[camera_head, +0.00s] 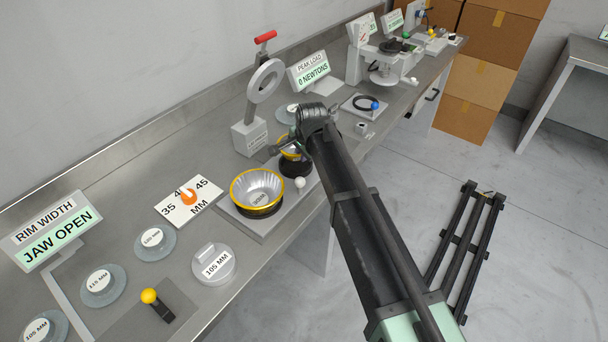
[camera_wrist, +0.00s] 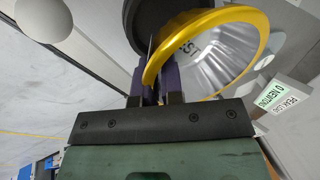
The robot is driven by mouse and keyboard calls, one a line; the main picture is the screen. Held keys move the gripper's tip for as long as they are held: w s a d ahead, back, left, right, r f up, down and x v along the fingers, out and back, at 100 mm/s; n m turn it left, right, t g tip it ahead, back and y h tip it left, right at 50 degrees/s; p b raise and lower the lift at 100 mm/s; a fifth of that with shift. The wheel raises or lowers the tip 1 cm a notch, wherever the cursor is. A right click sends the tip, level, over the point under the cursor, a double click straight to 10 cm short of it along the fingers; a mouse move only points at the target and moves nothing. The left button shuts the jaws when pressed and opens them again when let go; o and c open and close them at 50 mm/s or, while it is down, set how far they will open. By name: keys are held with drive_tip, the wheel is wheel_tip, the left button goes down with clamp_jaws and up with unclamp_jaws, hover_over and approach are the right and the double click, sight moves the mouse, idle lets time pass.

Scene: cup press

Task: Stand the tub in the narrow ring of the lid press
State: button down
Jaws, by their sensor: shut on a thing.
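My gripper (camera_wrist: 158,95) is shut on the yellow rim of a silvery, ribbed tub (camera_wrist: 222,70), with one finger inside and one outside the wall. In the head view my gripper and arm hide most of this tub (camera_head: 290,153). It is right over a black round ring (camera_head: 296,168) at the far end of a grey base plate (camera_head: 275,216). The black ring also shows behind the tub in the wrist view (camera_wrist: 160,14). I cannot tell whether the tub touches it. A second yellow-rimmed tub (camera_head: 257,186) stands in a black holder on the plate's near end.
A white ball knob (camera_head: 300,182) is beside the black ring. A grey upright with a hoop (camera_head: 266,80) and red handle (camera_head: 265,37) stands behind.

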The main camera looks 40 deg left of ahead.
sight(303, 169)
wheel_tip(303, 169, down, 4)
drive_tip(key=b, duration=0.4)
drive_tip(key=shift+f, duration=0.25)
drive_tip(key=shift+r, duration=0.3)
drive_tip(key=shift+f, duration=0.2)
drive_tip(key=c, duration=1.3)
unclamp_jaws()
drive_tip(key=shift+o, duration=0.2)
drive_tip(key=shift+r, duration=0.15)
drive_tip(key=p+v, duration=1.1)
drive_tip(key=v, duration=0.1)
